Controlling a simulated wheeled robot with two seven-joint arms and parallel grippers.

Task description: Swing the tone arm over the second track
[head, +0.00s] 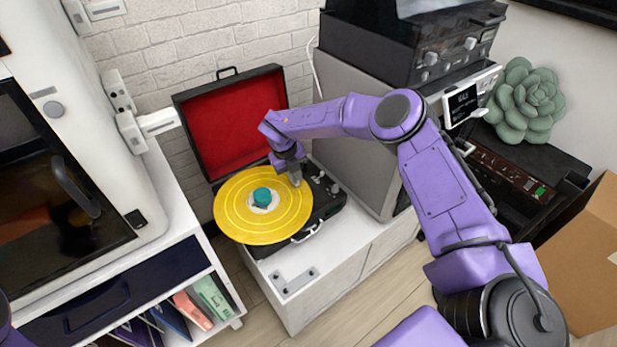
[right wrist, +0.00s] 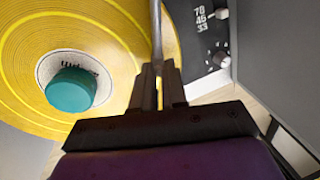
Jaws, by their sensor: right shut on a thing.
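A yellow record (head: 240,215) with several ring bands lies on the black record player (head: 325,205), whose red-lined lid (head: 230,120) stands open behind it. A teal knob (head: 262,195) sits at the record's centre; it also shows in the right wrist view (right wrist: 71,90). My right gripper (head: 294,180) is at the record's right side. In the right wrist view its fingers (right wrist: 158,88) are shut on the thin grey tone arm (right wrist: 156,35), which runs up between them along the record's outer part. The stylus end is hidden. A small part of my left arm shows at the lower left.
A speed dial marked 78, 45, 33 (right wrist: 208,15) is right of the tone arm. A grey speaker (head: 355,165) stands close to the player's right, under a black amplifier (head: 415,40). A white cabinet (head: 165,215) is at left. The white top's front corner holds a small grey plate (head: 294,280).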

